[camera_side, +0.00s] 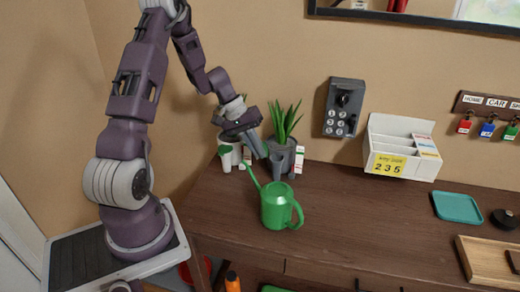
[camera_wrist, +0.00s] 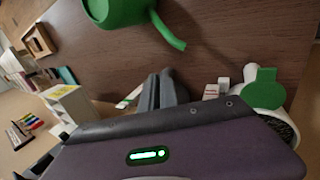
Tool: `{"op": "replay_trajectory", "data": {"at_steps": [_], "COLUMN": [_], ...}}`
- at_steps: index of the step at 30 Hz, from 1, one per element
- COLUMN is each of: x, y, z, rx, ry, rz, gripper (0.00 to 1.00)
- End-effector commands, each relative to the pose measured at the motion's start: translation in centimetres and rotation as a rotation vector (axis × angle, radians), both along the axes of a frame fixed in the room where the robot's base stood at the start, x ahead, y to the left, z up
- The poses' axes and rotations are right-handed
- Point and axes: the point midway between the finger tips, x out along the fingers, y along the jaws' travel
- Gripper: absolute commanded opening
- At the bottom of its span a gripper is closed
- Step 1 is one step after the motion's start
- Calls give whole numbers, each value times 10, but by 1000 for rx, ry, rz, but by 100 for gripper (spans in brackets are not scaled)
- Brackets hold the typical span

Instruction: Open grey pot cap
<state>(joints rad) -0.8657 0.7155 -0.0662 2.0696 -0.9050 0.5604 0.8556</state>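My gripper (camera_side: 262,152) reaches down over the back left of the wooden table, close to the left of a grey pot (camera_side: 288,150) with a spiky green plant. In the wrist view my gripper's two dark fingers (camera_wrist: 160,78) lie side by side with almost no gap, and nothing clear shows between them. Another small grey shape (camera_side: 277,164) stands in front of the plant pot; I cannot tell whether it is a separate pot. I cannot make out a grey cap. A white pot with a green lid (camera_wrist: 264,90) shows at the right of the wrist view.
A green watering can (camera_side: 277,206) stands just in front, its spout pointing toward my gripper. A white organizer (camera_side: 400,146) is farther right. The table's middle is clear.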

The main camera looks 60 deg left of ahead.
Motion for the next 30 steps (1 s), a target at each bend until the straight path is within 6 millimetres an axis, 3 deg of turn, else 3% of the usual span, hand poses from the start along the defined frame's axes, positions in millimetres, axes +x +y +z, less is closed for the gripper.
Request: {"op": "replay_trajectory", "data": {"at_steps": [21, 25, 30], "x": [-3, -3, -2], "y": [0, 1, 1], "z": [-4, -3, -3], "rx": [-50, -50, -49], "ry": [-43, -43, -44], "rz": [-3, -3, -2], "gripper": [0, 26, 26]}}
